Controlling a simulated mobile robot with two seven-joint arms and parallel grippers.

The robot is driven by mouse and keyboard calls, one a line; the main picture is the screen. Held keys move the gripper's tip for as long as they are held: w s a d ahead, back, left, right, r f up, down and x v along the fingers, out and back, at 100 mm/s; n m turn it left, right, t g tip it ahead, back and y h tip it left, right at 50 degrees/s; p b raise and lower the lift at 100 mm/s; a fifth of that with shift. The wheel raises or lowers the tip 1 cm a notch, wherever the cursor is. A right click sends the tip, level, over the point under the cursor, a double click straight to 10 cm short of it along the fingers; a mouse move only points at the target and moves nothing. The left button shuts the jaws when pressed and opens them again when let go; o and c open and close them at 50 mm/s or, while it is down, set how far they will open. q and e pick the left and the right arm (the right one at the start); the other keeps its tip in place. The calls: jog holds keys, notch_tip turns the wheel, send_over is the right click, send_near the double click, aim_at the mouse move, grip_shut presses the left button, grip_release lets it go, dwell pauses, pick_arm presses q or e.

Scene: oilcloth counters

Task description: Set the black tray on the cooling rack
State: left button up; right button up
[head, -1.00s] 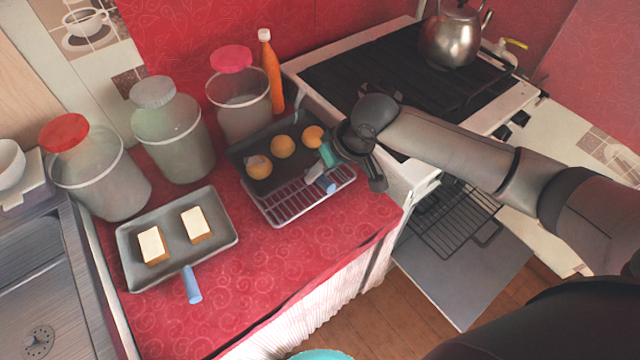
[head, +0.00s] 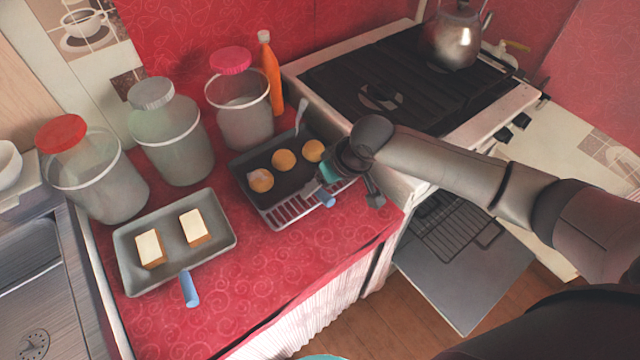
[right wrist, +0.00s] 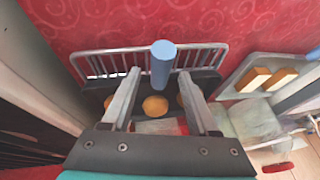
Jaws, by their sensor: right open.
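The black tray (head: 283,183) with round buns lies over the back part of the wire cooling rack (head: 280,216), whose front bars stay uncovered. I cannot tell whether it sits fully flat. Its blue handle (head: 327,200) points to the front; it also shows in the right wrist view (right wrist: 163,66). My right gripper (head: 326,179) is at the tray's right front side, partly hiding tray and rack. In the right wrist view its fingers (right wrist: 160,77) are spread, with the handle showing in the gap between them. My left gripper is out of view.
A grey tray (head: 222,243) with two pale-topped blocks stands to the left. Lidded jars (head: 245,120) and an orange bottle (head: 271,75) stand behind. The stove (head: 410,85) with a kettle (head: 455,38) is at right. The front counter cloth is free.

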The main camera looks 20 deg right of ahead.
jog(key=p+v, duration=0.3)
jog(key=v, duration=0.9)
